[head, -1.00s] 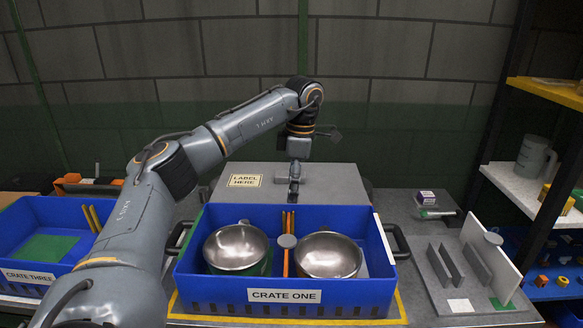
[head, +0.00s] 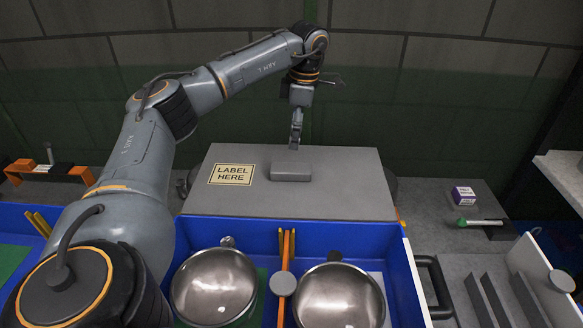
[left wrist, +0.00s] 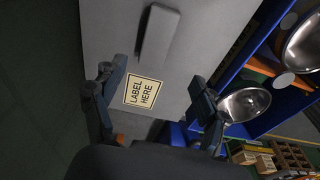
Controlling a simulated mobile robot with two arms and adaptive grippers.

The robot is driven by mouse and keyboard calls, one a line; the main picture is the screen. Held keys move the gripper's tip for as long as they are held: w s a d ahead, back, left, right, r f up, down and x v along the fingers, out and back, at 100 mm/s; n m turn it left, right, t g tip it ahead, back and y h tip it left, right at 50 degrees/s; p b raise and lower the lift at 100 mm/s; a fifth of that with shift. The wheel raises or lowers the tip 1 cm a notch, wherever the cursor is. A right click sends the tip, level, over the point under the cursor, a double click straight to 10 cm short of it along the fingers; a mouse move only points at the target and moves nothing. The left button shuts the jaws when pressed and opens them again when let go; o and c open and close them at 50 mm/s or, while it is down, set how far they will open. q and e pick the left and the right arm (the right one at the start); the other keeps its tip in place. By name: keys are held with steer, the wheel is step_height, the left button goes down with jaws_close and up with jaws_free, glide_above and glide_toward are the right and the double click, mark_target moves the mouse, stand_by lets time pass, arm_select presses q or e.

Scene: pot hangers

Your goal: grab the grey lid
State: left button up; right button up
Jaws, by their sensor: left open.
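The grey lid (head: 328,201) is a flat rectangular plate lying behind the blue crate, with a block-shaped grey handle (head: 290,172) on top and a "LABEL HERE" sticker (head: 231,174) at its left. My left gripper (head: 295,130) points down just above and behind the handle, apart from it. In the left wrist view, the two fingers of my left gripper (left wrist: 155,92) are spread wide and empty over the lid (left wrist: 200,40), with the sticker (left wrist: 144,91) between them and the handle (left wrist: 160,33) farther up. My right gripper is not in view.
A blue crate (head: 410,290) with two metal bowls (head: 213,286) (head: 338,297) and orange sticks stands in front of the lid. A purple box (head: 464,195) and a green-tipped tool (head: 480,222) lie at right. Grey upright plates (head: 484,300) stand at lower right.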

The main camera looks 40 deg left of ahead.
arm_select(q)
glide_above(291, 167)
steer(key=f, duration=0.4)
steer(key=shift+s+d+f, duration=0.15)
steer(key=shift+d+f, duration=0.2)
steer(key=shift+f+p, duration=0.35)
steer(key=shift+f, duration=0.55)
steer(key=f, duration=0.1)
steer(key=f+p, duration=0.1)
steer(key=f, duration=0.1)
steer(key=shift+a+f, duration=0.2)
steer(key=shift+f, duration=0.1)
steer(key=shift+a+f, duration=0.1)
steer(key=shift+f, duration=0.3)
steer(key=shift+c, duration=0.4)
steer(key=c, duration=1.4)
steer(key=shift+r, duration=0.1)
jaws_close()
